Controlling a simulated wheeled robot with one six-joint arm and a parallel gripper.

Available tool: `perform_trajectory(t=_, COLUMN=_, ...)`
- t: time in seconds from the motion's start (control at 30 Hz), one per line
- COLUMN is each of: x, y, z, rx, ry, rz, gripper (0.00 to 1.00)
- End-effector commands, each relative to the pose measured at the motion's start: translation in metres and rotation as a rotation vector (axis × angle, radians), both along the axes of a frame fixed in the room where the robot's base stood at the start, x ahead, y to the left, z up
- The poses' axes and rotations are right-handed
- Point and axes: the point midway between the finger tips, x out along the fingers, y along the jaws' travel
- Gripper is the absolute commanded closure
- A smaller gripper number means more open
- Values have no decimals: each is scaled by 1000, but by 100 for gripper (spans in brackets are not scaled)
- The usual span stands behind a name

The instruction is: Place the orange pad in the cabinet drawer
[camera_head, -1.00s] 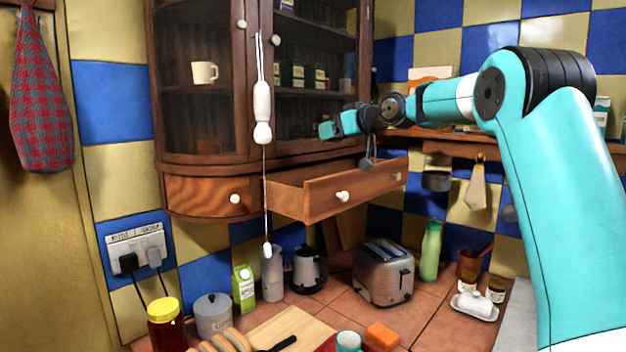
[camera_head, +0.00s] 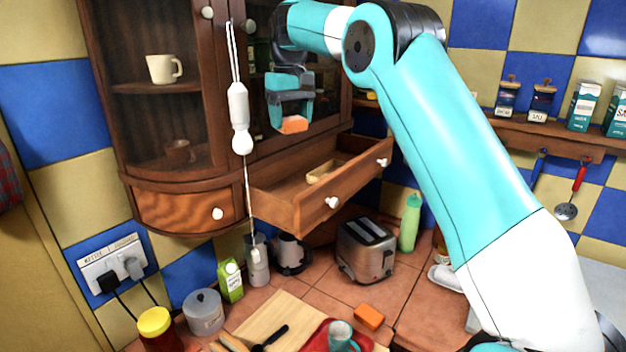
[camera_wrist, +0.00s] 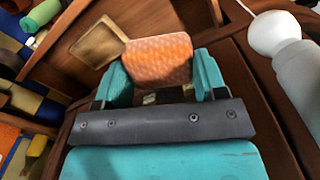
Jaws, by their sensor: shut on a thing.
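My gripper (camera_head: 290,112) points down over the open cabinet drawer (camera_head: 310,205), in front of the cabinet's glass doors. It is shut on an orange pad (camera_head: 292,125), which hangs below the fingertips, above the drawer and apart from it. In the wrist view, the pad (camera_wrist: 160,60) sits between the two teal fingers. The drawer is pulled out and holds a tan block-like item (camera_head: 326,170), also seen in the wrist view (camera_wrist: 97,43).
A white hanging pull (camera_head: 239,115) on a cord dangles left of my gripper. A second orange block (camera_head: 369,317) lies on the counter.

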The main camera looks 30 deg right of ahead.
Motion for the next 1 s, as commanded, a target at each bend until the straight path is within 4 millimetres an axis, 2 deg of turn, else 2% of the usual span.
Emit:
perform_trajectory(t=0.03, x=0, y=0, z=-13, rx=0, ry=2, rz=-1, gripper=54)
perform_trajectory(t=0.2, x=-1, y=-2, z=-49, rx=0, ry=2, rz=-3, gripper=54)
perform_trajectory(t=0.37, x=-1, y=-2, z=-76, rx=-1, ry=4, rz=-1, gripper=54)
perform_trajectory(t=0.6, x=-1, y=-1, z=-127, rx=0, ry=5, rz=-2, gripper=54)
perform_trajectory(t=1.0, x=-1, y=-2, z=-177, rx=0, ry=4, rz=-2, gripper=54)
